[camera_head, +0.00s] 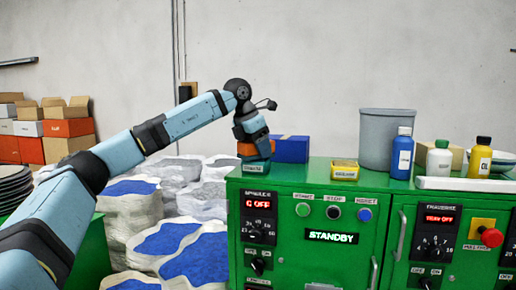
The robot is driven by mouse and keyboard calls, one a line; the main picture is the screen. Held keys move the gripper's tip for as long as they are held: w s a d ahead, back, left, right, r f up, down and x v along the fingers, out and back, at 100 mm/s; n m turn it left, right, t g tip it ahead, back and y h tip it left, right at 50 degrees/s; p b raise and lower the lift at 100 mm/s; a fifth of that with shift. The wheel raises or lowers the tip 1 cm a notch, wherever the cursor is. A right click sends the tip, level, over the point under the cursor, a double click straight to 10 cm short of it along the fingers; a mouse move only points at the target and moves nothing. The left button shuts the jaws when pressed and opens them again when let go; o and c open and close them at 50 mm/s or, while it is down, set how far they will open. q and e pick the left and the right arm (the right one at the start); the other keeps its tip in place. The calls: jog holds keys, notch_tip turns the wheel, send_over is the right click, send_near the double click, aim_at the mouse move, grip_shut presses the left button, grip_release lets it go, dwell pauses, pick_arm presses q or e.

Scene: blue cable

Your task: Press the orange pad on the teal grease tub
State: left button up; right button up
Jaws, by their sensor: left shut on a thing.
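The teal grease tub (257,167) stands on the left end of the green cabinet's top. My left gripper (252,140) points down right above it and is shut on the orange pad (247,149). The pad sits at the tub's top, and its far part is hidden by the gripper. I cannot tell whether pad and tub touch. My right gripper is out of view.
A blue box (290,149) stands close to the right of the tub. Further right are a yellow tin (344,170), a grey bucket (376,140) and several bottles. The green cabinet (285,215) has buttons and displays on its front.

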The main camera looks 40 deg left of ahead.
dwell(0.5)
pick_arm(q)
jog(key=shift+r+p, duration=0.3)
jog(key=shift+r, duration=3.15)
